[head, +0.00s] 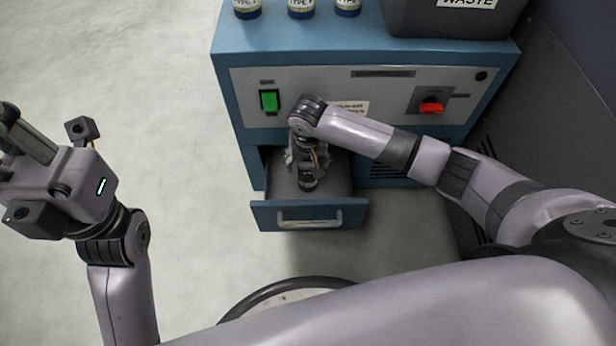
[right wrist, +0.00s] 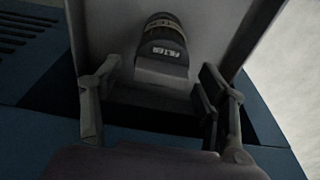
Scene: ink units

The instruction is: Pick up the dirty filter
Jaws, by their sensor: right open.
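The dirty filter (right wrist: 163,42) is a dark cylinder with a tan band and a white label reading FILTER. It lies in the open drawer (head: 265,214) of the blue machine, and also shows in the head view (head: 308,181). My right gripper (right wrist: 155,90) reaches down into the drawer. Its two fingers are apart with nothing between them, and the filter is just beyond the fingertips. In the head view the right gripper (head: 306,158) is partly hidden by its own wrist. My left gripper (head: 60,185) is raised at the left, away from the machine; its finger opening is unclear.
The blue machine (head: 232,95) has a green switch (head: 269,100) and a red knob (head: 431,107) on its front. Several labelled jars (head: 301,8) and a dark waste bin (head: 450,22) stand on top. The drawer walls are close around my right gripper. The floor at left is clear.

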